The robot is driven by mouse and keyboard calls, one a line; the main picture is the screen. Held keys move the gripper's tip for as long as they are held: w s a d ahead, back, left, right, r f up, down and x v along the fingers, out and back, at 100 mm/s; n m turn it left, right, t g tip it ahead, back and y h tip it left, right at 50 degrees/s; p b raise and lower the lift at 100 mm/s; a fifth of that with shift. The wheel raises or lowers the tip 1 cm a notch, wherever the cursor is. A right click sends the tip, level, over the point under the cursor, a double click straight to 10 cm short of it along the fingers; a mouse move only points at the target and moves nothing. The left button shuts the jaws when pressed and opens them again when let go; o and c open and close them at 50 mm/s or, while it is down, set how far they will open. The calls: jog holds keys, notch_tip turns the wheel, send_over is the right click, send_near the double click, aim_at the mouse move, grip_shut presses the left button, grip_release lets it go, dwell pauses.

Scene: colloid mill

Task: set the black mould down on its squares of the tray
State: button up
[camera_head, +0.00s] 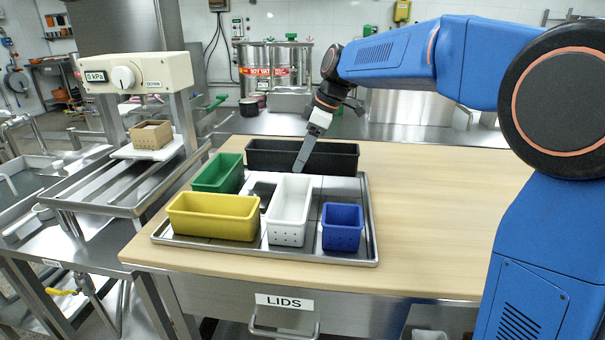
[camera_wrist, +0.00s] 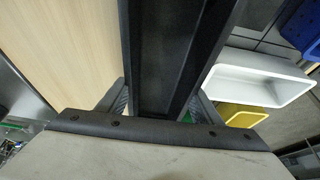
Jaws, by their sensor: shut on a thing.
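The long black mould (camera_head: 335,158) lies crosswise along the back edge of the metal tray (camera_head: 366,215). My gripper (camera_head: 304,160) reaches down to it near its middle. In the wrist view my gripper (camera_wrist: 160,104) is shut on the black mould (camera_wrist: 170,50), a finger on each side. The mould looks level and empty. I cannot tell whether its underside touches the tray or hangs just above. A green mould (camera_head: 218,173), a yellow mould (camera_head: 213,217), a white mould (camera_head: 289,211) and a blue mould (camera_head: 342,228) stand on the tray in front of it.
Bare tray squares (camera_head: 340,190) show behind the blue mould, and a small dark gap lies between the green and white moulds. The wooden table (camera_head: 435,210) is clear on the right. A press (camera_head: 137,75) with a tan box (camera_head: 151,134) stands at the left.

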aim_at(303, 171)
jog(key=shift+f, duration=2.4)
jog(key=o, duration=1.3)
jog(key=shift+f, duration=0.1)
jog(key=v, duration=1.2)
